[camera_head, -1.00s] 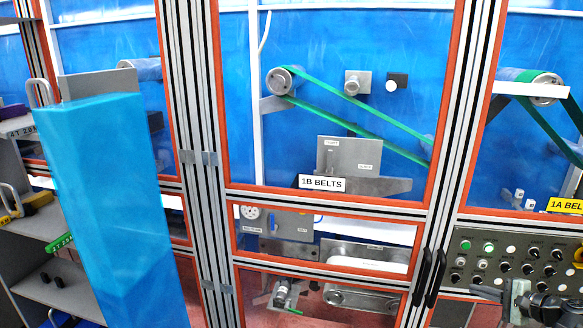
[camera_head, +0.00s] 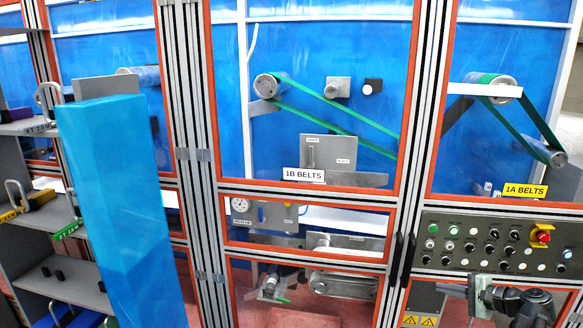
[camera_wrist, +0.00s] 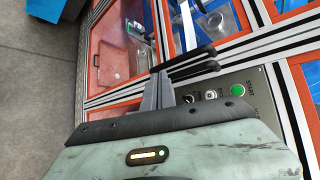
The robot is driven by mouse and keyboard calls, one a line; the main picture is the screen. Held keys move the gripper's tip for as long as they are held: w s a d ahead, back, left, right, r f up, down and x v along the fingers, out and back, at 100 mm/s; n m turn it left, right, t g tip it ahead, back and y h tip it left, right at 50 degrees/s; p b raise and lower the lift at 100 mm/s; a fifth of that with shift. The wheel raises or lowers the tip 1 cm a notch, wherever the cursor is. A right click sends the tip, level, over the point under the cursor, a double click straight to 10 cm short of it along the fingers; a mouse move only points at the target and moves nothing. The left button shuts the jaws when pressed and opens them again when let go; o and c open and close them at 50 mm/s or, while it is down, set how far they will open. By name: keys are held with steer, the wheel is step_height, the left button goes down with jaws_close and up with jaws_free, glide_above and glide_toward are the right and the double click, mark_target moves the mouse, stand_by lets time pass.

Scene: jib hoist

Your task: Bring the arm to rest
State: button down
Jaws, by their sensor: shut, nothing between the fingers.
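My gripper (camera_wrist: 159,88) shows in the wrist view with its two grey fingers together and nothing between them. Behind the fingertips are the black door handles (camera_wrist: 190,63) of the machine; I cannot tell the exact gap. In the head view, part of my arm (camera_head: 510,300) shows at the lower right, in front of the machine below the control panel (camera_head: 490,245). The fingers cannot be made out clearly there.
The framed machine stands across the front, with 1B BELTS (camera_head: 304,175) and 1A BELTS (camera_head: 525,191) labels. A blue column (camera_head: 125,210) stands at left, before a grey shelf (camera_head: 75,285) holding padlocks. Grey floor (camera_wrist: 40,90) is clear at left in the wrist view.

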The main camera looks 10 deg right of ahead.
steer(key=w+a+f+n+g+y+b, duration=0.15)
steer(key=w+a, duration=0.25)
steer(key=a, duration=0.5)
steer(key=w+a+f+n+g+y+b, duration=0.1)
steer(key=w+a+f+n+b, duration=0.2)
steer(key=a, duration=0.5)
steer(key=w+a+f+n+g+b, duration=0.15)
steer(key=a+f, duration=0.25)
steer(key=a, duration=0.6)
steer(key=w+a+f+n+g, duration=0.1)
steer(key=a+f+n+g, duration=0.2)
steer(key=a, duration=0.7)
steer(key=s+a+f+n+g+h+b, duration=0.35)
steer(key=s+a+f, duration=0.25)
steer(key=a+f, duration=0.4)
steer(key=s+d+f+n+g+h, duration=0.1)
steer(key=s+d+n+h, duration=0.2)
steer(key=d+n+h, duration=0.1)
steer(key=shift+s+d+f, duration=0.25)
steer(key=shift+s+d, duration=0.1)
steer(key=shift+d, duration=0.55)
steer(key=shift+n, duration=0.25)
